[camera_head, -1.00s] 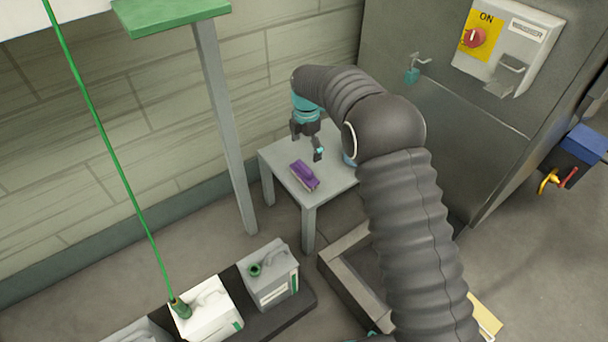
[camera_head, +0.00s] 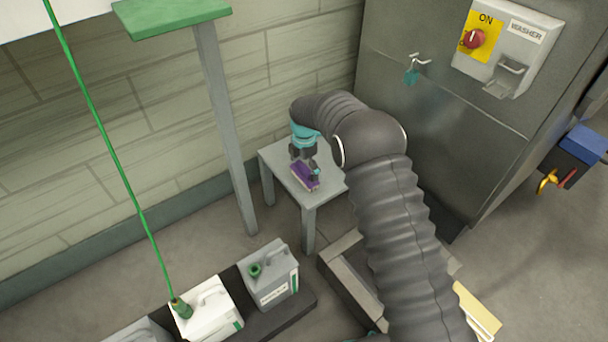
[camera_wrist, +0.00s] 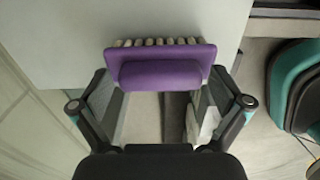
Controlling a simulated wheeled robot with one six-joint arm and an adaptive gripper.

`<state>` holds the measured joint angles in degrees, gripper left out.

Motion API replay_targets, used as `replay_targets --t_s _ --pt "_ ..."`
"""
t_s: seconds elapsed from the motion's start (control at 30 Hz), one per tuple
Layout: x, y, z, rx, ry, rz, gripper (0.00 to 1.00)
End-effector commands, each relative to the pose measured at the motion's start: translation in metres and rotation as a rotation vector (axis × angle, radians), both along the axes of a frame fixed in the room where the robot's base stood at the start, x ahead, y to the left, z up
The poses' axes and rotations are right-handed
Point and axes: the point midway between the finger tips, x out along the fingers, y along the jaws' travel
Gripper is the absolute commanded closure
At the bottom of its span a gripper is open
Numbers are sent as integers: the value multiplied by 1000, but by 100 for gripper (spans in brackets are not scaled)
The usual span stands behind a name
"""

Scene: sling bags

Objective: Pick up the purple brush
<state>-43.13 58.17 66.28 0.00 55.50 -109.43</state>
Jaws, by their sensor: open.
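The purple brush (camera_head: 304,176) lies on a small grey table (camera_head: 328,187) in the head view. In the wrist view the brush (camera_wrist: 160,68) shows its purple back and handle, with pale bristles along its far edge. My gripper (camera_head: 306,171) is over the brush, pointing down. In the wrist view my gripper (camera_wrist: 160,95) is open, with one finger on each side of the brush's near part. I cannot tell whether the fingers touch it. In the head view the gripper partly hides the brush.
A grey post (camera_head: 224,125) with a green top stands left of the table. Jugs (camera_head: 270,275) sit in front on a dark base. A large metal washer cabinet (camera_head: 430,110) stands behind at the right. The wall is close behind the table.

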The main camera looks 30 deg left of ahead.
Motion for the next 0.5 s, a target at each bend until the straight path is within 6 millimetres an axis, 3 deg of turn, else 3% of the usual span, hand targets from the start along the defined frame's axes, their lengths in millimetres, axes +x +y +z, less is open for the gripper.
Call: replay_targets --t_s 0.07,0.2,0.3,0.37,0.5 --pt "0 0 0 0 0 0 0" --pt "0 0 0 -1 0 0 35" --pt "0 0 0 -1 0 0 55" --pt "0 0 0 0 0 0 61" --pt "0 0 0 0 0 0 61"
